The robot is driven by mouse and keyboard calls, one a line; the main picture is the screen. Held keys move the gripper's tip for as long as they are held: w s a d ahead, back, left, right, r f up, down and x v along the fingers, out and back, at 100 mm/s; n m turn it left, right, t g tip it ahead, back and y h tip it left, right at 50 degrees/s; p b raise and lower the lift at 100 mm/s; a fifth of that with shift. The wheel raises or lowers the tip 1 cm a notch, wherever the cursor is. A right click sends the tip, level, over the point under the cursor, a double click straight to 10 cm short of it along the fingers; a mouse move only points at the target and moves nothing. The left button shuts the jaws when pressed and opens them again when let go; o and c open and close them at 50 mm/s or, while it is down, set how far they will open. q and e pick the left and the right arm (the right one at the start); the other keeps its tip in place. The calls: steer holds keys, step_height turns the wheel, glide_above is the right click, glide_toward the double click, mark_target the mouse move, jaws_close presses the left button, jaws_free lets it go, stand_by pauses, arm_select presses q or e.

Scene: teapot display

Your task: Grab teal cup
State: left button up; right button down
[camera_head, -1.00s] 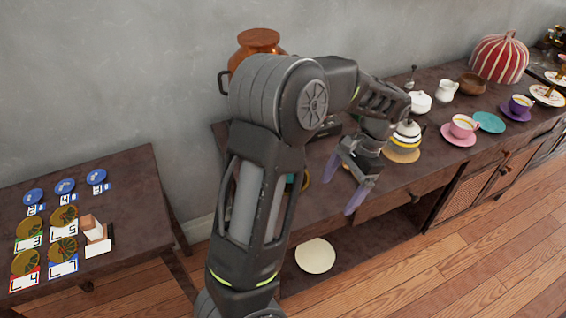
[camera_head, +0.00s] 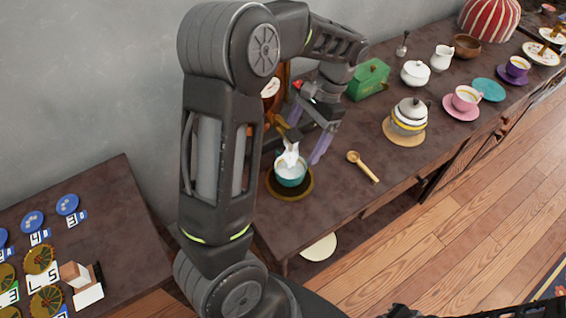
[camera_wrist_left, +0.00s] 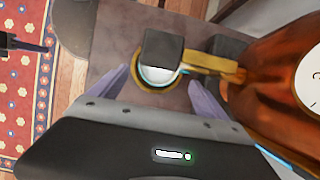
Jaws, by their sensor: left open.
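The teal cup (camera_head: 291,178) stands on a round dark, gold-rimmed saucer (camera_head: 297,194) at the left end of the long cabinet. A white shape, perhaps steam or liquid, rises from it below a brass spout. My left gripper (camera_head: 309,133) is open and empty, fingers pointing down, just behind and right of the cup. Dark parts at the head view's bottom right may be my right arm.
The copper urn (camera_wrist_left: 285,70) stands close beside the gripper, mostly behind my arm in the head view. A wooden spoon (camera_head: 362,165), a striped pot (camera_head: 409,116) and a green box (camera_head: 368,79) lie to the right. The cabinet front by the spoon is clear.

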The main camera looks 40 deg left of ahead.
arm_select(q)
steer(key=shift+a, duration=0.1)
steer(key=shift+x, duration=1.25)
steer(key=shift+f, duration=0.1)
steer(key=p, duration=0.1)
glide_above(292, 175)
step_height(292, 175, down, 5)
steer(key=shift+s+r, duration=0.1)
steer(key=shift+r, duration=0.05)
steer(key=shift+c, duration=0.5)
steer(key=c, duration=1.3)
steer(key=shift+r, duration=0.25)
